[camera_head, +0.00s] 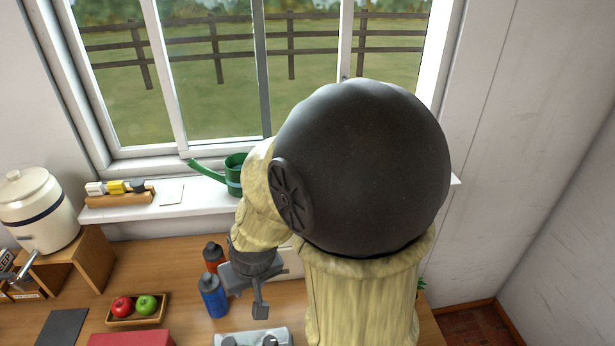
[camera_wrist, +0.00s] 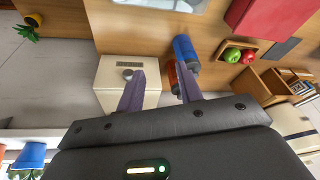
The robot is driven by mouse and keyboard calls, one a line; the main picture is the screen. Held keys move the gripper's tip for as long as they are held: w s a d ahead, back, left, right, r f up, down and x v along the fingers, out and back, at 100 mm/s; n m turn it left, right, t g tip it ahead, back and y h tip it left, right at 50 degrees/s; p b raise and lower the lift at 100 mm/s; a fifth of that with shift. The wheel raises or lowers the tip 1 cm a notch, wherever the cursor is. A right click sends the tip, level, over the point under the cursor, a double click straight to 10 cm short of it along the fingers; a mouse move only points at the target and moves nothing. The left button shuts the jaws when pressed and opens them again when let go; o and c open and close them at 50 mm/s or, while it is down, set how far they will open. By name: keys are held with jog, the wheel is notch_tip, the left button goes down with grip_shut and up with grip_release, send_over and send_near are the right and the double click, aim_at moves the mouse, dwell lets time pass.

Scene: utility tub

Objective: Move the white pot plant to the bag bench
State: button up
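My gripper (camera_head: 244,294) hangs over the wooden counter near the bottles, and its two fingers are spread with nothing between them in the wrist view (camera_wrist: 160,72). I cannot clearly make out a white pot plant. A few green leaves (camera_head: 421,284) show past my arm at the right in the head view; their pot is hidden. The wrist view shows a plant in a yellow pot (camera_wrist: 28,33) at upper left. I cannot identify the bag bench.
A blue bottle (camera_head: 213,297) and a red bottle (camera_head: 213,257) stand near my gripper, beside a cream box (camera_wrist: 125,82). A tray with apples (camera_head: 135,318) and a red box (camera_head: 130,339) are at left. A green watering can (camera_head: 235,172) is on the sill.

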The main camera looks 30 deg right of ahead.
jog(key=w+d+m+t+h, duration=0.2)
jog(key=w+d+m+t, duration=0.1)
jog(key=w, duration=0.4)
jog(key=w+d+m+t+h, duration=0.2)
jog(key=w+d+m, duration=0.1)
jog(key=w, duration=0.4)
jog(key=d+r+m+h, duration=0.5)
jog(key=d+r+h, duration=0.3)
jog(key=h, duration=0.3)
jog(key=shift+w+d+r+h+p, duration=0.15)
jog(key=shift+w+r+h+p, duration=0.1)
jog(key=shift+r+h+p, duration=0.15)
jog(key=p+x, duration=0.5)
jog(key=x, duration=0.7)
jog(key=shift+w, duration=0.15)
